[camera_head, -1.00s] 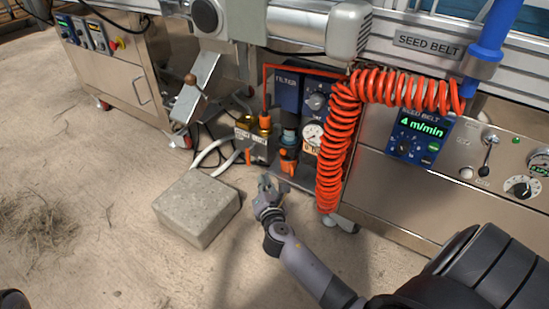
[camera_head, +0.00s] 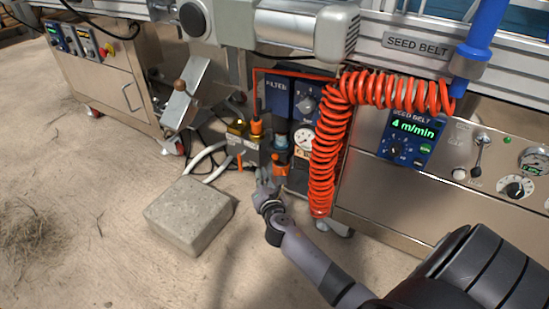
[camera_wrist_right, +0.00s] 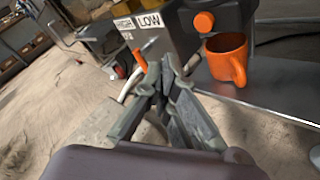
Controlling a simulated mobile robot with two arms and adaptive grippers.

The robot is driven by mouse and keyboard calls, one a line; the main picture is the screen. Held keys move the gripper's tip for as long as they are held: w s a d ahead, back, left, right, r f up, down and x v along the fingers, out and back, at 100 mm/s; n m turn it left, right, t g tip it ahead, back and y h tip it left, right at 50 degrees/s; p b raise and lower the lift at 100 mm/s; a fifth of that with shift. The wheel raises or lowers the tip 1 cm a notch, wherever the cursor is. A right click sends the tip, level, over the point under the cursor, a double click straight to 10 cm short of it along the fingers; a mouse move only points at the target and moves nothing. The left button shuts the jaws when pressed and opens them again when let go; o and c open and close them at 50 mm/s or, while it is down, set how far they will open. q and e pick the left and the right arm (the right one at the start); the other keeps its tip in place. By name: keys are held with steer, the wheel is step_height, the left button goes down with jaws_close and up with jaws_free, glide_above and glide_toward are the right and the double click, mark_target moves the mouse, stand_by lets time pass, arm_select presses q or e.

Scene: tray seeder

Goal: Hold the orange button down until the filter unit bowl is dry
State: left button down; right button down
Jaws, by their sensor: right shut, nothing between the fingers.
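The blue filter unit (camera_head: 278,97) hangs under the machine in the head view. Below it is a small bluish bowl (camera_head: 281,143); whether it holds water is too small to tell. In the right wrist view a round orange button (camera_wrist_right: 204,22) sits on a dark fitting above an orange mug (camera_wrist_right: 228,60). My right gripper (camera_head: 263,186) is shut and empty, low in front of the unit and left of the mug. In the wrist view its fingertips (camera_wrist_right: 165,68) are below and left of the button, apart from it. My left gripper is out of view.
A grey box labelled HIGH and LOW (camera_wrist_right: 158,42) stands left of the button. A coiled red hose (camera_head: 325,165) hangs just right of the unit. A concrete block (camera_head: 190,213) lies on the floor at left, with pale hoses behind it. Open floor lies in front.

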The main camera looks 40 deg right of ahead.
steer(key=shift+w+d, duration=0.3)
steer(key=shift+d, duration=0.35)
steer(key=shift+w+d, duration=0.25)
steer(key=shift+d, duration=0.45)
steer(key=shift+w+d, duration=0.3)
steer(key=shift+d, duration=0.35)
steer(key=shift+w+d, duration=0.15)
steer(key=shift+d, duration=0.25)
steer(key=shift+w+d, duration=0.15)
steer(key=shift+d, duration=0.3)
stand_by(1.9)
steer(key=shift+a, duration=0.2)
stand_by(1.2)
steer(key=shift+s+a, duration=0.35)
steer(key=shift+a, duration=0.3)
steer(key=shift+a, duration=0.1)
steer(key=shift+s+a+p, duration=0.1)
steer(key=shift+s+a, duration=0.2)
steer(key=shift+a, duration=0.45)
steer(key=shift+s+a+p, duration=0.1)
steer(key=shift+s+a, duration=0.25)
steer(key=shift+a, duration=0.35)
steer(key=shift+s+a+p, duration=0.1)
steer(key=shift+s+a, duration=0.2)
steer(key=shift+a, duration=0.45)
